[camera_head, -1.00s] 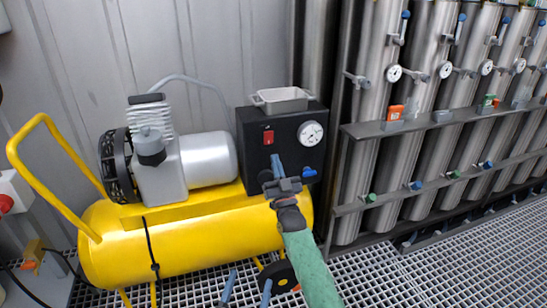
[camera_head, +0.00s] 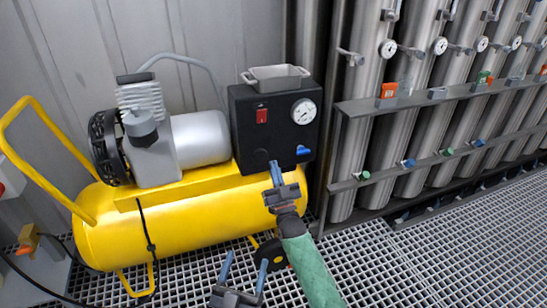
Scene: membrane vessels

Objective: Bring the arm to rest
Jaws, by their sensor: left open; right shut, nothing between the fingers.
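My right gripper (camera_head: 275,168), on the arm with the green sleeve, is shut and empty. Its blue fingers point up in the picture, in front of the lower edge of the black control box (camera_head: 244,134). Whether it touches the box cannot be told. My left gripper (camera_head: 247,257) is at the bottom of the view, below the yellow tank, with its two blue fingers apart and nothing between them. Most of the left arm is out of view.
A yellow air compressor (camera_head: 165,228) with motor and handle stands at the left. The box carries a red switch (camera_head: 261,116), a gauge (camera_head: 304,111), a blue knob (camera_head: 303,150) and a grey tray (camera_head: 277,84). Steel vessels (camera_head: 380,125) line the right. Grating floor (camera_head: 450,255) is clear.

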